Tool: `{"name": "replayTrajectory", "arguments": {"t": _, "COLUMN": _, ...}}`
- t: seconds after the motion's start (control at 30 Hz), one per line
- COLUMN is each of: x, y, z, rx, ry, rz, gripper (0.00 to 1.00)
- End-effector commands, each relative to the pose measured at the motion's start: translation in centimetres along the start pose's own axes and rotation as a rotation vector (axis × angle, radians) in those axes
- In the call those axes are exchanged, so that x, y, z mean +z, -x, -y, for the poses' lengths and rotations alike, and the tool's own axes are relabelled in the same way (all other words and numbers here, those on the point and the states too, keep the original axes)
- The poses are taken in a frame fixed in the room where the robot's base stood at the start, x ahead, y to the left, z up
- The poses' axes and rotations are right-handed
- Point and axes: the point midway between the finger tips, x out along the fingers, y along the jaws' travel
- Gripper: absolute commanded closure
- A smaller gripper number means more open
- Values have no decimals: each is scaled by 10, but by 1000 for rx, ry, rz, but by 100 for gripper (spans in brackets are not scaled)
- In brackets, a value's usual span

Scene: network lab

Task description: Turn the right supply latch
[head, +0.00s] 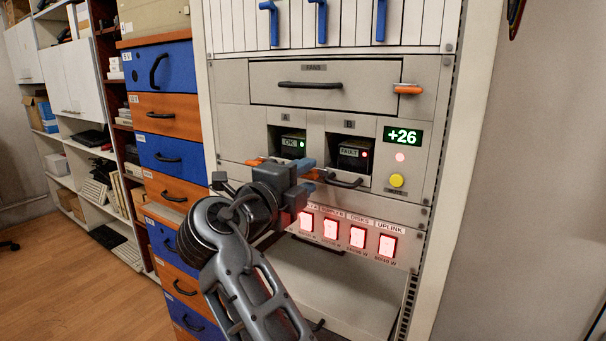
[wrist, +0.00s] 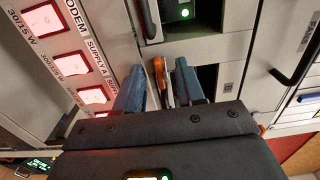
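The right supply latch, orange (head: 314,174), sits low on the rack at the left of supply bay B (head: 353,150), whose tag reads FAULT beside a red light. My gripper (head: 306,176) is at this latch, with its blue fingertips partly hiding it. In the wrist view an orange latch (wrist: 161,80) stands between the two fingers of my gripper (wrist: 160,88). The fingers are apart, with a gap visible; whether one touches the latch I cannot tell. Another orange latch (head: 255,161) shows left, below bay A (head: 288,141), which reads OK with a green light.
Lit red switches (head: 331,229) line the panel just below my gripper. A black bay handle (head: 343,182) is close on the right. The fan drawer (head: 330,85) with its orange latch (head: 408,89) is above. Blue and orange drawers (head: 165,113) stand left.

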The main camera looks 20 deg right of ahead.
Motion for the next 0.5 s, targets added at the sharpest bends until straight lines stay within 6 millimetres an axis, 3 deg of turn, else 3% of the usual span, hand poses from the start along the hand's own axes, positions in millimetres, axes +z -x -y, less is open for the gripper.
{"name": "replayTrajectory", "arguments": {"t": 0.23, "x": 0, "y": -1, "z": 0, "rx": 0, "ry": 0, "rz": 1, "gripper": 62}}
{"name": "replayTrajectory", "arguments": {"t": 0.5, "x": 0, "y": -1, "z": 0, "rx": 0, "ry": 0, "rz": 1, "gripper": 87}}
